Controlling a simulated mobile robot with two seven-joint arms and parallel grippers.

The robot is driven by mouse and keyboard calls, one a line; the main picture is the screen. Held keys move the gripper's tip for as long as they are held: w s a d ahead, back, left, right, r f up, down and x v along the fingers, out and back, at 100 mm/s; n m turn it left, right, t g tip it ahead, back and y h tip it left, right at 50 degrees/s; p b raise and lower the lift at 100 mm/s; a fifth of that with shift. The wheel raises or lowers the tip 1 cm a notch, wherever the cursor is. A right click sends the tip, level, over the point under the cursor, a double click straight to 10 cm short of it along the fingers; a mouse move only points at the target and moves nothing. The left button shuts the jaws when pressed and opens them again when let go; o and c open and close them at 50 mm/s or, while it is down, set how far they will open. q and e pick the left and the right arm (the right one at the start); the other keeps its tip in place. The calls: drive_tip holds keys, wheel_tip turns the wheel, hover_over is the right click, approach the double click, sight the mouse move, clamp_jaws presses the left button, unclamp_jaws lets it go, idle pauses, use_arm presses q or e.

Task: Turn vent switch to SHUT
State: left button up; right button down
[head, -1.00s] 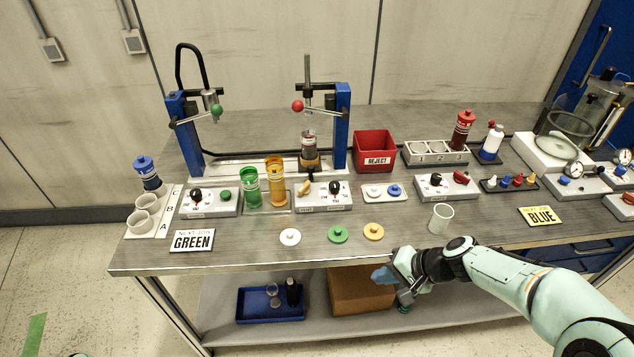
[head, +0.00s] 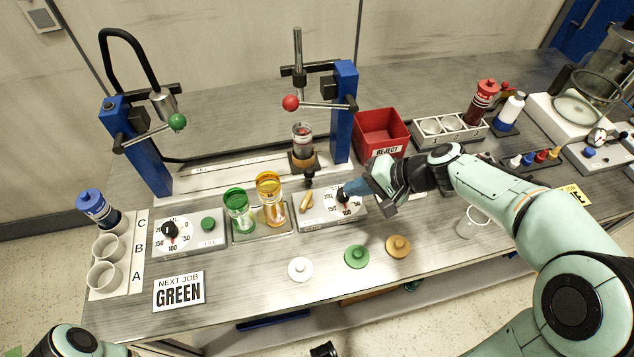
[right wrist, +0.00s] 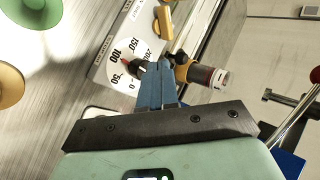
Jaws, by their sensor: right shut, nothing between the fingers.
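Green (head: 238,211) and amber (head: 270,200) cups stand just left of the box. White (head: 301,269), green (head: 357,256) and gold (head: 398,246) lids lie in front. The red reject bin (head: 381,133) is behind my right gripper. My right arm hides controls further right.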

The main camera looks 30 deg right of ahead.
sight(324, 203)
drive_tip(key=shift+s, duration=0.25)
drive_tip(key=shift+a, duration=0.1)
drive_tip(key=x, duration=1)
drive_tip(key=shift+w+b, duration=0.1)
drive_tip(key=shift+b, duration=0.25)
